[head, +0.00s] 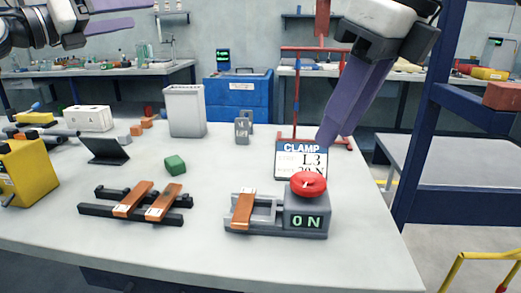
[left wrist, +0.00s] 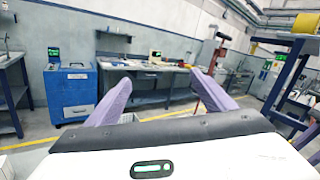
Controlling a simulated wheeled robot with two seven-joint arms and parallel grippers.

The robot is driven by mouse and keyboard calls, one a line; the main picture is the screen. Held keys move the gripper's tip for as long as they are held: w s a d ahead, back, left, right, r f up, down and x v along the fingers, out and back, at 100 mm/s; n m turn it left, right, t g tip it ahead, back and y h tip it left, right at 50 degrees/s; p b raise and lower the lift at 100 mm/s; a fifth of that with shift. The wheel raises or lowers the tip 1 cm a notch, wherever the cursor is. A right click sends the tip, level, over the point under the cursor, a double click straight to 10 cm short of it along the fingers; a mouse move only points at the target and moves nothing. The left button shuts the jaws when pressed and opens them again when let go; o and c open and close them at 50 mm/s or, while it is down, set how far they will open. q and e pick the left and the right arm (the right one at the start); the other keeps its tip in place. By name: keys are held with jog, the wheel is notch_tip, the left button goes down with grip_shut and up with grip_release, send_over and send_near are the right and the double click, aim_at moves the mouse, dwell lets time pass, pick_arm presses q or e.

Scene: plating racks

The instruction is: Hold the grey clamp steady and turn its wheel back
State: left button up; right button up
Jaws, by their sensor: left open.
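An orange bar (head: 243,211) lies across the clamp's left part. My right gripper (head: 332,138) points down above and behind the wheel, apart from it; its purple fingers overlap, so their gap is unclear. My left gripper (head: 142,14) is open and empty at the top left, far from the clamp. The left wrist view shows its two spread fingers (left wrist: 165,100) and no clamp.
A sign reading "CLAMP" (head: 301,148) stands behind the clamp. A dark rack (head: 97,211) with two orange bars lies to the left. A green cube (head: 175,164), a grey bin (head: 185,110) and a yellow box (head: 28,170) are also on the table. A blue post (head: 430,100) rises at right.

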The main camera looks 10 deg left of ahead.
pick_arm(q)
jog(key=s+d+r+m+g+h, duration=0.1)
jog(key=d+m+h, duration=0.1)
jog(key=d, duration=0.3)
jog(key=s+d+r+m+g+h, duration=0.1)
jog(key=s+d+r+g, duration=0.1)
jog(key=d, duration=0.3)
jog(key=m+g+y, duration=0.9)
jog(key=m+g, duration=0.3)
jog(key=g, duration=0.1)
send_over(288, 194)
jog(key=a, duration=0.3)
notch_tip(288, 194, down, 24)
jog(key=x, duration=1)
jog(key=shift+s, duration=0.1)
jog(key=c, duration=1.7)
